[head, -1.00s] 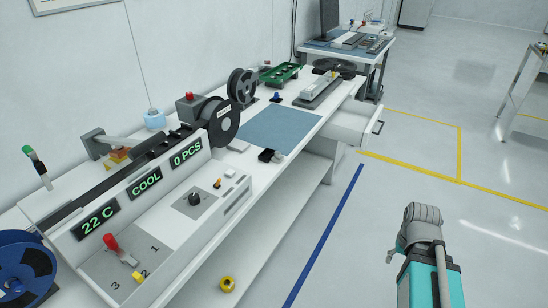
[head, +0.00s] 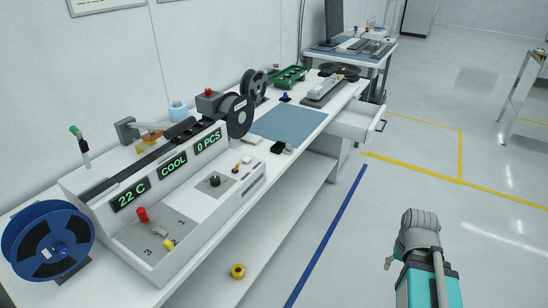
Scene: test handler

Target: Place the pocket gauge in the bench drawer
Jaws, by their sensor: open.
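The bench drawer (head: 353,126) is pulled out from the right end of the white bench, with a dark handle (head: 381,126) on its front. Its inside is too small to read. I cannot pick out the pocket gauge for sure; a small dark object (head: 278,147) lies at the bench's front edge by the blue mat (head: 290,126), too small to identify. My arm shows at the lower right, over the floor and well apart from the bench. Its gripper fingers cannot be made out.
The test handler (head: 165,217) with green displays fills the near bench. A blue reel (head: 48,246) stands at its left end. A yellow roll (head: 238,271) lies on the lower shelf (head: 262,240). The floor (head: 400,185) right of the blue line is clear.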

